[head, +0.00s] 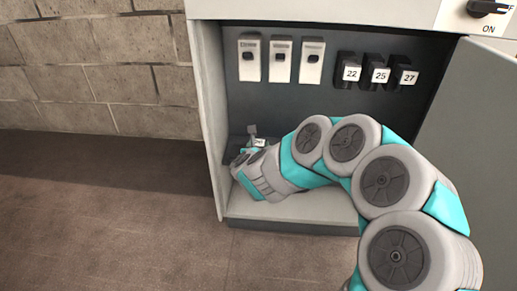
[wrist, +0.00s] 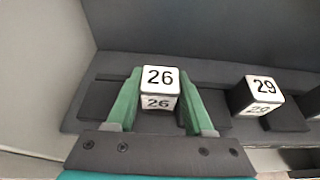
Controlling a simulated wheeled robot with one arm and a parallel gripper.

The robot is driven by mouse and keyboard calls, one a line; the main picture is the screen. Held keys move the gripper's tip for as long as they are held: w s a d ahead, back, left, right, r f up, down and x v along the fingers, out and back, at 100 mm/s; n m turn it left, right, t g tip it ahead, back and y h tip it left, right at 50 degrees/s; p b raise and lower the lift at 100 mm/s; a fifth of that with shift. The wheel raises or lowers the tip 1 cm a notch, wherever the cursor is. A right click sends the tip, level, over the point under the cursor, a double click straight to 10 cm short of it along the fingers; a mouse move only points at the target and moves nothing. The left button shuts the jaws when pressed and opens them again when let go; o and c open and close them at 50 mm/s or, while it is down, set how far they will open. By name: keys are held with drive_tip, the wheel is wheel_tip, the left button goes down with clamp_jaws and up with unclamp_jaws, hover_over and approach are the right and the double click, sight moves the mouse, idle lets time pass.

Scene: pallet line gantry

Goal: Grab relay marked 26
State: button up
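The relay marked 26 (wrist: 160,78) is a small dark block with white number labels on two faces, in the middle of the wrist view. My gripper (wrist: 160,90) has its green fingers on both sides of it. Both fingers look flush against its sides, with no clear gap. The relay appears still at the dark mounting strip; whether it is seated cannot be told. In the head view my gripper (head: 250,155) is low inside the cabinet at the left, and a small white label shows beside it. The gripper and arm hide most of that area.
A relay marked 29 (wrist: 258,95) stands right of 26 on the strip. Relays 22 (head: 351,73), 25 (head: 380,75) and 27 (head: 408,77) hang above on the back panel, beside three grey switch modules (head: 281,60). The cabinet wall (head: 208,110) is close left; the open door (head: 475,140) is right.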

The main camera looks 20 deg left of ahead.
clamp_jaws()
drive_tip(key=shift+r, duration=0.1)
idle(0.3)
